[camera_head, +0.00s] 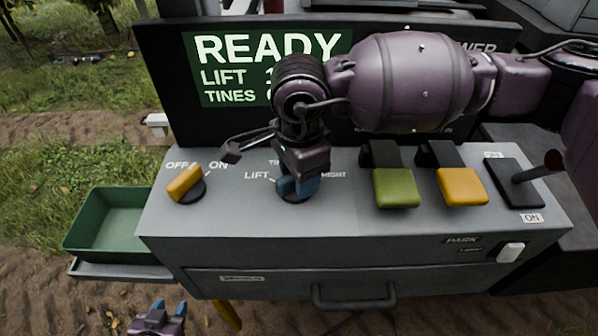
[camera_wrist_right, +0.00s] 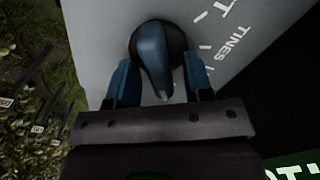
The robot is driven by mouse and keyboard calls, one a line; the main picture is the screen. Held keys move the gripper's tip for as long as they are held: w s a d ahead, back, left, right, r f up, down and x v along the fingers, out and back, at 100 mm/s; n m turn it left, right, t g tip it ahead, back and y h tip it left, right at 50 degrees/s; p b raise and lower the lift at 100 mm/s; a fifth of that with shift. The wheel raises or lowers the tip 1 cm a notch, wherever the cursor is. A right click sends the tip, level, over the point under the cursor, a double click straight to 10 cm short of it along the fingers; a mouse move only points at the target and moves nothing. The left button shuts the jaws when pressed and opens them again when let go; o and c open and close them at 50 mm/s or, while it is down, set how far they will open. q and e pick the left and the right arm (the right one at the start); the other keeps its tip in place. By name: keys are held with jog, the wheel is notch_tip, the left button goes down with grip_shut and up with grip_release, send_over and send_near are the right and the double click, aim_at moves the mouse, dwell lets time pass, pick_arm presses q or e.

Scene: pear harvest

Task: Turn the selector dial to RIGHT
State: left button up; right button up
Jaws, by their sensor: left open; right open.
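The selector dial (camera_head: 293,196) is a blue knob on a dark round base, on the grey console top. LIFT shows at its left and a partly hidden RIGHT at its right. My right gripper (camera_head: 297,181) is directly over it. In the right wrist view the dial (camera_wrist_right: 154,58) sits between the two blue fingers of my right gripper (camera_wrist_right: 161,78), which are apart. Its pale-marked end is toward the palm; I cannot tell which label it selects. TINES shows beside it. My left gripper (camera_head: 162,312) is open and empty at the bottom edge, below the console.
A yellow OFF/ON knob (camera_head: 185,183) is left of the dial. Green (camera_head: 396,188) and yellow (camera_head: 462,187) paddles and a lever (camera_head: 536,168) are to the right. A green bin (camera_head: 100,225) stands left of the console. The READY display (camera_head: 215,95) is behind, partly covered by my right arm.

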notch_tip(320, 180, up, 9)
jog(key=shift+r, duration=0.85)
